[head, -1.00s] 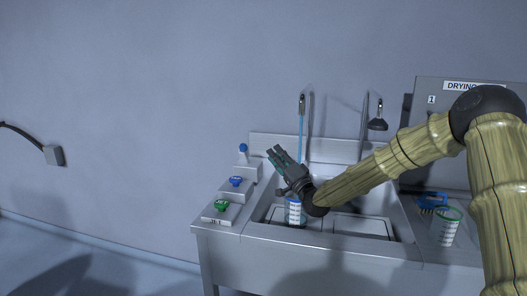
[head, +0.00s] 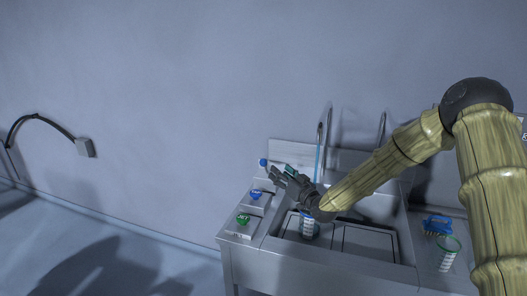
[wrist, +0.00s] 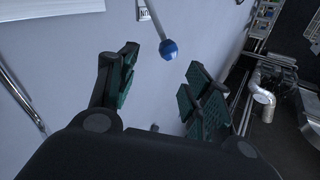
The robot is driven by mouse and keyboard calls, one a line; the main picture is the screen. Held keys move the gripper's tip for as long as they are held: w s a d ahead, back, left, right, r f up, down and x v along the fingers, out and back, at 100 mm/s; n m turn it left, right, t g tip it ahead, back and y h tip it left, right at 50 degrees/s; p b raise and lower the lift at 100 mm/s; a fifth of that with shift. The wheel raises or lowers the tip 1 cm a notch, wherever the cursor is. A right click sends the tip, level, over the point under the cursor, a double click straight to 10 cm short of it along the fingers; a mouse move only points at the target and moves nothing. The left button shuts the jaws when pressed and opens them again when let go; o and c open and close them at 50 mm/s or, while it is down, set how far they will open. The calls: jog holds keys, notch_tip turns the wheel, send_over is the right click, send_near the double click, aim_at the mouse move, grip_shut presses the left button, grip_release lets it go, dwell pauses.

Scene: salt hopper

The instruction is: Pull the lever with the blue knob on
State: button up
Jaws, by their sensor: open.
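The lever's blue knob (head: 263,162) shows at the back left of the sink unit, just left of my gripper's fingertips. In the wrist view the blue knob (wrist: 168,48) sits at the end of a pale rod, between the fingertip lines and a little above them. A label (wrist: 142,10), seen upside down, is by the rod. My gripper (head: 279,172) is open, with green-padded fingers (wrist: 162,62) spread and nothing held. I see no contact with the knob; the exact depth gap is unclear. In the head view my gripper hides part of the lever's base.
A second, rounder blue knob (head: 255,194) and a green knob marked JET (head: 243,219) sit on the left ledge. A measuring cup (head: 309,227) stands in the sink below my arm. A blue brush (head: 437,224) and a green-rimmed cup (head: 449,252) are at right.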

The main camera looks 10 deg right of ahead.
aim_at(265, 165)
jog(key=w+a+p, duration=0.1)
jog(key=w+p, duration=0.1)
jog(key=w, duration=0.1)
jog(key=w+a+n+p, duration=0.1)
jog(key=w+a+p, duration=0.1)
jog(key=w, duration=0.1)
jog(key=w+a+n+p, duration=0.1)
jog(key=w+a+p, duration=0.1)
jog(key=w, duration=0.1)
jog(key=shift+w+g, duration=0.15)
jog(key=shift+g, duration=0.25)
grip_shut()
dwell(0.4)
